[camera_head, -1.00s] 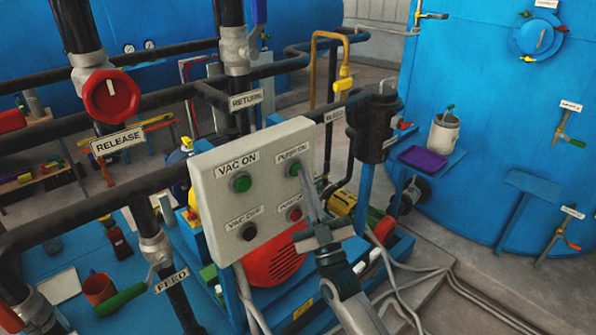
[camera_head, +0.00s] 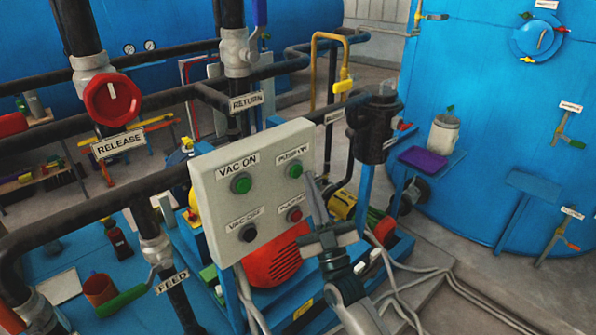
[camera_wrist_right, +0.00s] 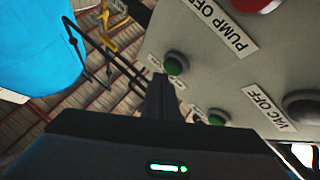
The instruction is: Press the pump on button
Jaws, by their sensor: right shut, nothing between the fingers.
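The pump on button (camera_head: 293,170) is green and sits at the upper right of a pale control panel (camera_head: 268,200), under its label. It also shows in the right wrist view (camera_wrist_right: 175,64). My right gripper (camera_head: 309,180) is shut and empty. Its fingertips are just right of and below the pump on button in the head view. In the right wrist view the fingertips (camera_wrist_right: 158,80) appear close to the button; I cannot tell whether they touch it. My left gripper is not in view.
The panel also has a green vac on button (camera_head: 241,183), a black vac off button (camera_head: 248,232) and a red pump off button (camera_head: 294,214) close to my right gripper. A black cylinder (camera_head: 374,130) stands to the right. A red valve knob (camera_head: 112,99) is at left.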

